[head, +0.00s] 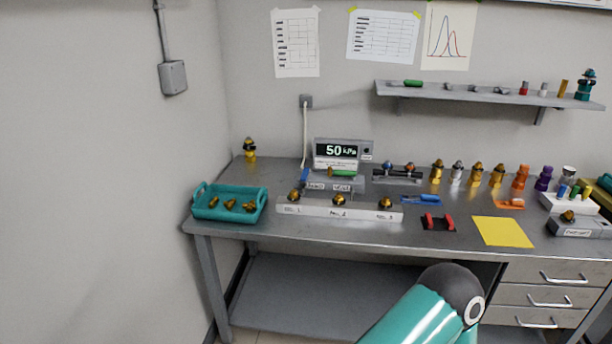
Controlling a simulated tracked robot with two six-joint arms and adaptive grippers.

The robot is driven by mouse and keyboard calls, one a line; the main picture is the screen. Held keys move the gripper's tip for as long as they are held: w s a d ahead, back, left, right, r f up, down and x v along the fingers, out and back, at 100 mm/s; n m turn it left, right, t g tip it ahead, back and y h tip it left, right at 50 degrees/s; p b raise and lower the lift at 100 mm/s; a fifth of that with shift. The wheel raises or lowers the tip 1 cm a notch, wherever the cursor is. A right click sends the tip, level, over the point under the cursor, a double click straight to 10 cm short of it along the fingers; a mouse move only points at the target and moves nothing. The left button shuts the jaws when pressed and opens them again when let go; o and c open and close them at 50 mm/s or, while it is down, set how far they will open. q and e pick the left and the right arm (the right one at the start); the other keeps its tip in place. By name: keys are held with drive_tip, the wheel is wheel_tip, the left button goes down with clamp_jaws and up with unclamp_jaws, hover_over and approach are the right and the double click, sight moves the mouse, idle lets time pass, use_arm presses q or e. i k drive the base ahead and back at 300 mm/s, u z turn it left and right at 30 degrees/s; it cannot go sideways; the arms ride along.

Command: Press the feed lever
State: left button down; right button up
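A grey unit with a lit display (337,151) reading 50 kPa stands at the back of the steel bench (290,232). In front of it is a low grey block (330,187) with two small labels that I cannot read clearly. A blue lever-like piece (305,175) stands at the block's left end, and a green one (342,173) lies across its top. I cannot tell which is the feed lever. Neither gripper shows. Only a teal and dark grey link of my own arm is visible at the bottom, in front of the bench.
A white rail (322,209) with several brass pieces lies in front of the block. A teal basket (230,219) stands at the left. A red-and-black holder (438,223) and yellow sheet (502,232) lie right. Several coloured figures line the back. A shelf (470,93) hangs above.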

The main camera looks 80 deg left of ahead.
sight(305, 173)
drive_tip(key=z, duration=1.2)
drive_tip(key=i, duration=0.1)
drive_tip(key=u, duration=2.95)
drive_tip(key=i, duration=0.8)
drive_tip(key=z, duration=0.05)
drive_tip(key=k, duration=0.9)
drive_tip(key=u, duration=0.1)
drive_tip(key=i, duration=0.35)
drive_tip(key=u, duration=0.05)
